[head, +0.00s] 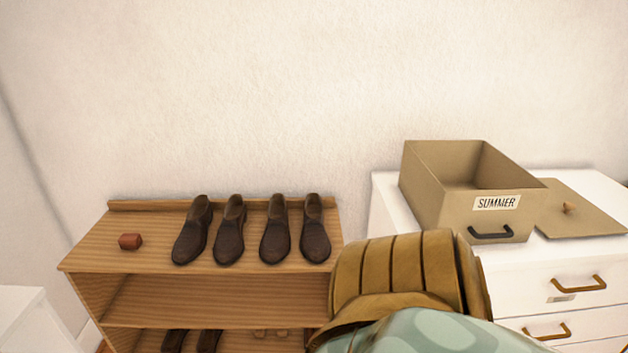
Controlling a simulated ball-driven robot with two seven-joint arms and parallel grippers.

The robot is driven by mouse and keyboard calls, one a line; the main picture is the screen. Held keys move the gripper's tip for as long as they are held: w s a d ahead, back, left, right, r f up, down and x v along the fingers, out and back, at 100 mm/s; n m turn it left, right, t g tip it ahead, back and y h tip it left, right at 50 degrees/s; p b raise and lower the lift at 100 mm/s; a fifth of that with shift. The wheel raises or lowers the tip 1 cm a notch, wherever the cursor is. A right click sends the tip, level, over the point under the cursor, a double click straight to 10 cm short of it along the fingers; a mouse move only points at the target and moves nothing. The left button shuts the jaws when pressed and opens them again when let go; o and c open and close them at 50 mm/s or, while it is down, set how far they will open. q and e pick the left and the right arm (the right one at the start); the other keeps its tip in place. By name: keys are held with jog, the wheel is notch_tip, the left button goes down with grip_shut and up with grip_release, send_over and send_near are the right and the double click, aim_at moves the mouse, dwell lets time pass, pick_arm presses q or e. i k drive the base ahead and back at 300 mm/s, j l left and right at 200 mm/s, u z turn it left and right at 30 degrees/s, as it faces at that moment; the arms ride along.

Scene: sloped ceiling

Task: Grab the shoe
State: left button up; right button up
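Several dark brown leather shoes stand in a row on the top of a wooden shelf (145,262), toes toward me. From left to right they are the first shoe (192,232), the second shoe (230,231), the third shoe (275,232) and the fourth shoe (314,230). They form two pairs with a slightly wider gap between them. More dark shoes (173,341) show partly on a lower level, cut by the bottom edge. Neither of my grippers is in view.
A small red-brown block (130,241) lies left on the shelf top. An open box labelled SUMMER (455,218) and its lid (585,215) are on a white drawer unit (590,265) at right. My own body blocks the lower middle. A wall stands behind.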

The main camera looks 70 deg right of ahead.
aim_at(191, 241)
jog(key=z, duration=1.95)
